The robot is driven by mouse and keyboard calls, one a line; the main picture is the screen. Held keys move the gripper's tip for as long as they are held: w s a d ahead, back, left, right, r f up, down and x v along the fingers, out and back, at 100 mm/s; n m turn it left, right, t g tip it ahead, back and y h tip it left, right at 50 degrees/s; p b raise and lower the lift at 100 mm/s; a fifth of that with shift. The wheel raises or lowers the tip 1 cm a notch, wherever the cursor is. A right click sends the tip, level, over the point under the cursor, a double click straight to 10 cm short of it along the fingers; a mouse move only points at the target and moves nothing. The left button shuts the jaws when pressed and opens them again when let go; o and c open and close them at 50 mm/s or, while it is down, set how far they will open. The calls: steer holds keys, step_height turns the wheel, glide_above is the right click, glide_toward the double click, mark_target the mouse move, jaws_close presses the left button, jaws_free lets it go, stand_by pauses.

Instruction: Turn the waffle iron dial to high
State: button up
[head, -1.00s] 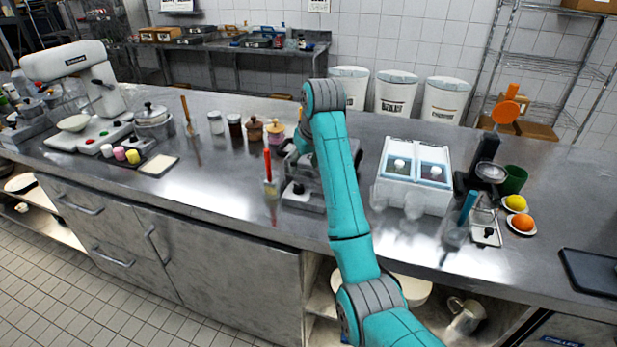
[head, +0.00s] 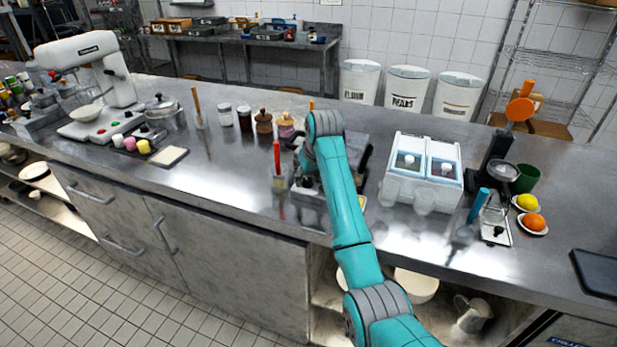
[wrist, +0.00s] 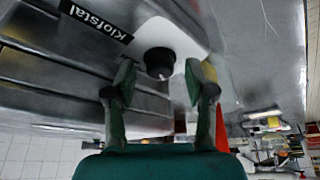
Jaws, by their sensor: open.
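The waffle iron (head: 309,191) stands on the steel counter in the head view, mostly hidden behind my arm. In the wrist view its grey ribbed body (wrist: 60,75) fills the left, with a black "Klofstal" label. The round black dial (wrist: 159,61) sits on a pale panel beside the label. My gripper (wrist: 159,75) is open, with one green finger on each side of the dial. Whether the fingers touch it I cannot tell. The dial's setting marks cannot be read. The gripper is hidden in the head view.
A holder with a red-handled tool (head: 278,175) stands just left of the waffle iron. Jars (head: 264,122) stand behind it to the left. A white two-lid dispenser (head: 421,188) stands to the right. The counter front at left is mostly clear.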

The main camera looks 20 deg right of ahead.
jaws_close()
steer(key=shift+m, duration=0.3)
steer(key=m+h, duration=0.1)
steer(key=m, duration=0.2)
steer(key=shift+a, duration=0.2)
steer(key=m+h, duration=0.1)
steer(key=m, duration=0.2)
steer(key=m+h, duration=0.1)
steer(key=m, duration=0.1)
steer(key=shift+w+a+m+g, duration=0.1)
steer(key=shift+a+m+g, duration=0.05)
steer(key=shift+m+g, duration=0.25)
steer(key=m, duration=0.2)
steer(key=m+g+h, duration=0.1)
steer(key=m, duration=0.1)
steer(key=shift+w+a+m+h, duration=0.1)
steer(key=shift+m+h, duration=0.2)
steer(key=shift+w+m+g, duration=0.1)
steer(key=shift+m+g, duration=0.8)
steer(key=shift+m, duration=1)
